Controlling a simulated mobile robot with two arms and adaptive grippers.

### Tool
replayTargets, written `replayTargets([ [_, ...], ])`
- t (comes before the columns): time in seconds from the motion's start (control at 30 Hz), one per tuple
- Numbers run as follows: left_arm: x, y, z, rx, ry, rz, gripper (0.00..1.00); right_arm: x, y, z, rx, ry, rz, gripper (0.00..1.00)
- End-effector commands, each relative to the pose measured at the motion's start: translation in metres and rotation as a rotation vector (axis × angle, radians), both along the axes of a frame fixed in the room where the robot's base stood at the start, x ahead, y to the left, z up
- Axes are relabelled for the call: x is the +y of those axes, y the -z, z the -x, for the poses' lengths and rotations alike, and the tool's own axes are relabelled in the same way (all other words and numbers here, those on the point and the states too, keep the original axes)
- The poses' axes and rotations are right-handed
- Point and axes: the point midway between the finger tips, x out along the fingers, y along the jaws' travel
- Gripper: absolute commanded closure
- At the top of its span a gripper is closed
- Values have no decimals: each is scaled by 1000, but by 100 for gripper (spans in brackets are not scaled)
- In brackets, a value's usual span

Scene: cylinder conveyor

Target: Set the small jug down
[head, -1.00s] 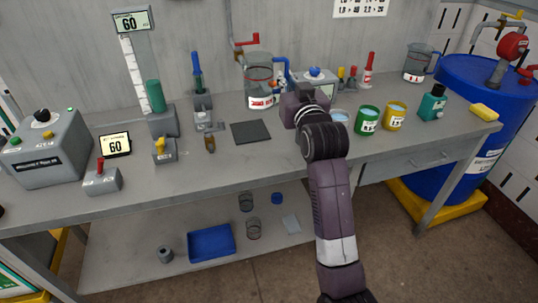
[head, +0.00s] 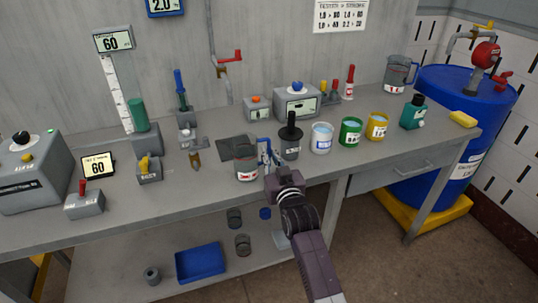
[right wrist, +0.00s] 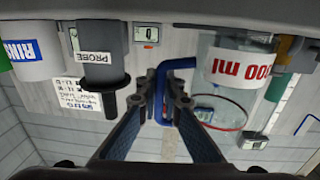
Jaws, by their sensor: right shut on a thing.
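The small jug (head: 246,165) is clear, with a red rim line, a blue handle and a white label with red print. In the head view it is upright at the bench's front, overlapping the front right of the dark square pad (head: 230,143). I cannot tell whether its base touches the bench. My right gripper (head: 269,160) is shut on its handle from the right. In the right wrist view, which looks upside down, the jug (right wrist: 229,75) shows "00 ml" and its blue handle runs between the gripper fingers (right wrist: 167,98). My left gripper is out of view.
The grey probe holder (head: 289,146) stands close right of the handle. White (head: 321,138), green (head: 350,132) and yellow (head: 376,127) cups follow to the right. A small stand with a brown tip (head: 195,158) is left of the pad. The bench's front edge is near.

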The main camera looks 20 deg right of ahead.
Motion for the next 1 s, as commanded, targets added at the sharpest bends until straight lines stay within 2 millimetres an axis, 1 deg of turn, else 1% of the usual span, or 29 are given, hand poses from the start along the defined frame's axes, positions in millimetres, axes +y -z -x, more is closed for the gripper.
replayTargets([
  [0.07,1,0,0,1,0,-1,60,0,3,0,-2,0,0,100],
  [0.3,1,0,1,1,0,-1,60,0,3,0,-3,0,0,100],
  [0.4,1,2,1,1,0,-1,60,0,7,0,-2,0,0,100],
  [0.43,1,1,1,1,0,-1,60,0,6,0,-1,0,0,91],
  [0.57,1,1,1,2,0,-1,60,0,6,0,-1,0,0,77],
  [0.83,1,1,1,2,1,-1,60,0,5,0,-2,0,0,76],
  [0.9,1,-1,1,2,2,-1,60,0,2,0,-2,0,0,76],
  [1.0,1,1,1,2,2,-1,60,0,4,8,-1,0,0,76],
])
